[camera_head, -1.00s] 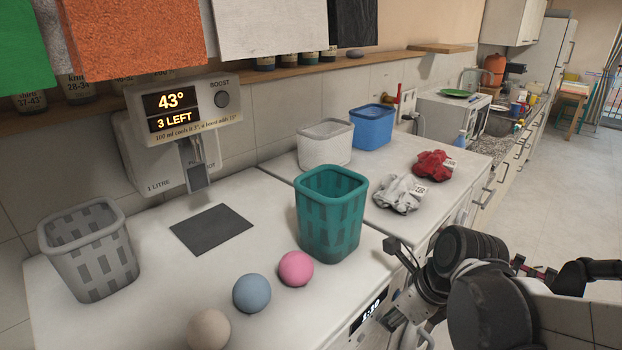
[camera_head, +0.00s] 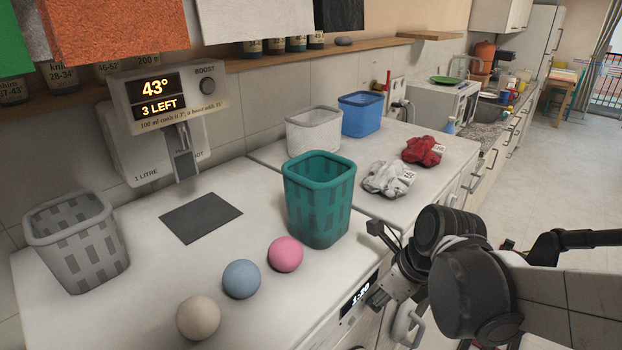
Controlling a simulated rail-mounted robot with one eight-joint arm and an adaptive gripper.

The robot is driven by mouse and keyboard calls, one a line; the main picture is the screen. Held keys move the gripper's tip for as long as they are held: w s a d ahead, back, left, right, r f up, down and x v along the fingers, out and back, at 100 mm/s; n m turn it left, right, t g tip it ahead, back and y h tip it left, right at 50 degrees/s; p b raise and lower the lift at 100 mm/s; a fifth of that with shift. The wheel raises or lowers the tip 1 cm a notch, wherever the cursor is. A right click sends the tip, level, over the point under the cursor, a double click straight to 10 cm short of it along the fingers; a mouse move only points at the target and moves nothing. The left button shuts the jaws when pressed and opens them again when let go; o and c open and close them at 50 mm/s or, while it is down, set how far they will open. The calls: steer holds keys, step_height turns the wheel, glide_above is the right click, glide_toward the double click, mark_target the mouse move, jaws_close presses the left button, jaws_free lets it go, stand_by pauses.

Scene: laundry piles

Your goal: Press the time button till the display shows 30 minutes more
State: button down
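The lit time display (camera_head: 361,293) is on the front face of the white machine (camera_head: 262,318), below its top edge at the right. Its digits are small and slanted; they look like 1:20 or 1:30, but I cannot tell which. The time button cannot be made out. My gripper (camera_head: 379,296) is at the machine's front, just right of the display.
A teal basket (camera_head: 319,200) stands near the machine's front edge above my gripper. Pink (camera_head: 285,254), blue (camera_head: 241,279) and beige (camera_head: 198,318) balls lie beside it. A grey basket (camera_head: 77,243) is at left. A dispenser (camera_head: 160,105) on the wall reads 43° and 3 LEFT.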

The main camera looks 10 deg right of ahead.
steer(key=v, duration=0.8)
stand_by(0.4)
steer(key=shift+f, duration=0.1)
stand_by(0.9)
